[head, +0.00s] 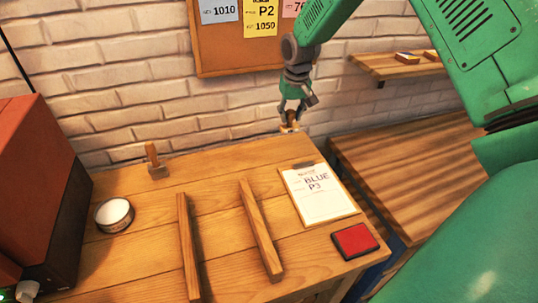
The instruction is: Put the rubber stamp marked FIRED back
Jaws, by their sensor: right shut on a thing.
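My right gripper (290,115) hangs near the back edge of the wooden table, close to the brick wall. It is shut on a small rubber stamp (289,128) with a wooden handle. Its marking cannot be read, and the fingers hide part of it. I cannot tell whether its base touches the table. A second wooden-handled stamp (155,163) stands upright on the table at the back left. Its marking cannot be read either. My left gripper is not in view.
Two wooden rails (188,245) (261,230) lie on the table (225,200). A clipboard reading BLUE P3 (318,195) and a red ink pad (355,241) lie at right. A white-rimmed round container (114,215) and a red-and-dark box (45,190) are at left. A pinboard (235,65) hangs above.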

